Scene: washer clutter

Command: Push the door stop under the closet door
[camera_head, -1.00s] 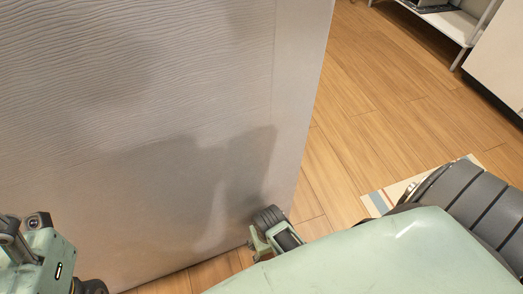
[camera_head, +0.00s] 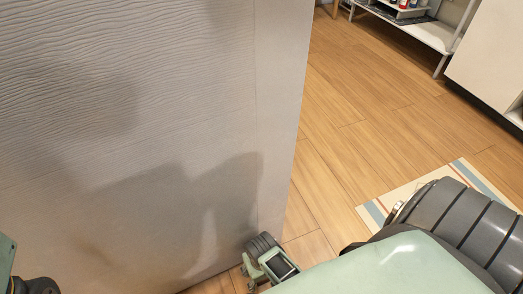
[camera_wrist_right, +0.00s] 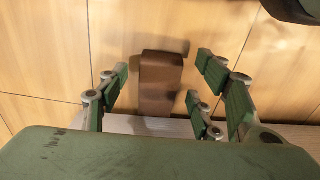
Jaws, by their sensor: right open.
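The closet door (camera_head: 130,110) is a pale, wood-grained panel filling the left of the head view. My right gripper (camera_head: 265,262) is low by the door's bottom right corner, partly hidden by my own arm. In the right wrist view my right gripper (camera_wrist_right: 165,92) is open, with green-padded fingers on both sides of a brown door stop (camera_wrist_right: 161,82). The stop lies on the floor, and gaps show between it and the fingers. Its lower end meets a pale strip, probably the door; I cannot tell whether it is under it. Only a bit of my left arm shows, without fingers.
The wooden floor (camera_head: 350,130) is clear right of the door. A striped mat (camera_head: 375,212) lies partly behind my right arm. A white shelf (camera_head: 425,32) and a white cabinet (camera_head: 492,60) stand at the upper right.

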